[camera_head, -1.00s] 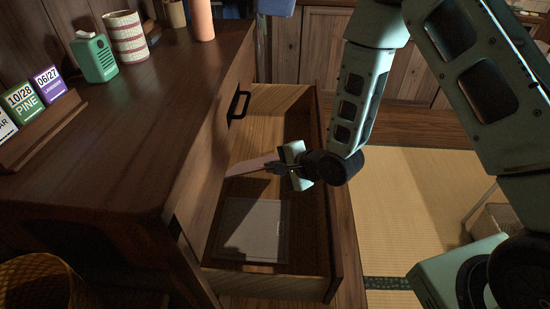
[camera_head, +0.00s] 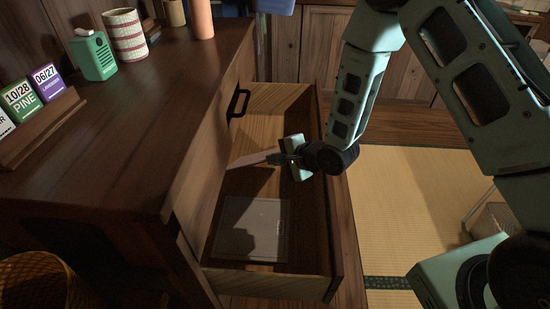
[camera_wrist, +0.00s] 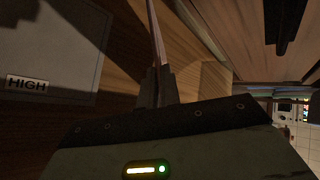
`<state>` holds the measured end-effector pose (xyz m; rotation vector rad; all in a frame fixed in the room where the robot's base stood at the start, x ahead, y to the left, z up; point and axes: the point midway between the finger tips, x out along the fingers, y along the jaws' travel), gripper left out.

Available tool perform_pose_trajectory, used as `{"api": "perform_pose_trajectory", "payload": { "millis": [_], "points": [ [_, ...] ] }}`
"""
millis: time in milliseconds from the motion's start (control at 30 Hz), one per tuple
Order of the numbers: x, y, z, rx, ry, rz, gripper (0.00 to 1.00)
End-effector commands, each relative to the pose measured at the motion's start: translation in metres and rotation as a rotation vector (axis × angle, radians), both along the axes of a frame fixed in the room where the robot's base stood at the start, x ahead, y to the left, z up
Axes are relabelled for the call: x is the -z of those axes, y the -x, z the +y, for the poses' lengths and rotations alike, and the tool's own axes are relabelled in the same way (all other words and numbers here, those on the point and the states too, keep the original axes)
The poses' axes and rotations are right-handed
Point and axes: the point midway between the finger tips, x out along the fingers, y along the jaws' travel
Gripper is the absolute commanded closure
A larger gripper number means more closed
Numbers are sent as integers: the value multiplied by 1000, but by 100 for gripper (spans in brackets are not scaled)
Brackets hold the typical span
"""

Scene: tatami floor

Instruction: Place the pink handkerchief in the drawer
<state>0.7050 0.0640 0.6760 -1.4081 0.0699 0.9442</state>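The drawer (camera_head: 262,276) is pulled open from the dark wooden cabinet. My gripper (camera_head: 272,159) is over the open drawer, near its middle. It is shut on the pink handkerchief (camera_head: 248,160), which shows as a thin pale-pink strip reaching left from the fingertips. In the wrist view the fingers (camera_wrist: 157,86) are together, and the handkerchief (camera_wrist: 154,28) stretches away from them edge-on. I cannot tell whether the cloth touches the drawer bottom.
A flat grey item (camera_head: 252,229) lies in the front part of the drawer; in the wrist view it bears a "HIGH" label (camera_wrist: 27,84). A black handle (camera_head: 238,104) sticks out from the cabinet front above the drawer.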

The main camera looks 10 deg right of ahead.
Motion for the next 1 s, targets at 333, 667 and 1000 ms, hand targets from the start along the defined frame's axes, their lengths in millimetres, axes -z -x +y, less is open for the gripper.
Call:
{"api": "perform_pose_trajectory", "payload": {
  "millis": [333,667,1000],
  "points": [
    [2,0,0,0,0,0,73],
    [-10,0,1,-3,0,-1,73],
    [-48,43,-34,2,-1,1,73]
  ]
}}
